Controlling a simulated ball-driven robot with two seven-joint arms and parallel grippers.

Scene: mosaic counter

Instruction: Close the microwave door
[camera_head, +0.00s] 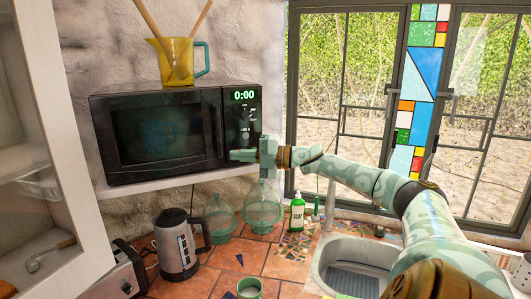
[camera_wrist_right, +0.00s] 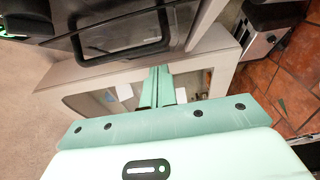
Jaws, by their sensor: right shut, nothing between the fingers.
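The black microwave (camera_head: 212,99) stands on a white shelf at the left in the head view. Its dark-windowed door (camera_head: 160,133) looks flush with the control panel (camera_head: 243,122), shut or nearly so; I cannot tell whether a small gap is left. The display reads 0:00. My right gripper (camera_head: 236,155) is in front of the microwave's lower right part, its fingers pointing left across the door's edge. I cannot tell whether they touch it. In the right wrist view the fingers (camera_wrist_right: 158,86) are together and empty, with a dark windowed panel (camera_wrist_right: 122,32) beyond them. My left gripper is not in view.
A yellow jug (camera_head: 176,62) with wooden sticks stands on the microwave. Below are a kettle (camera_head: 176,245), green glass vessels (camera_head: 262,210), a soap bottle (camera_head: 297,212) and a sink (camera_head: 322,262). A white cabinet (camera_head: 67,150) stands at the left, a toaster (camera_head: 118,275) beside it.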

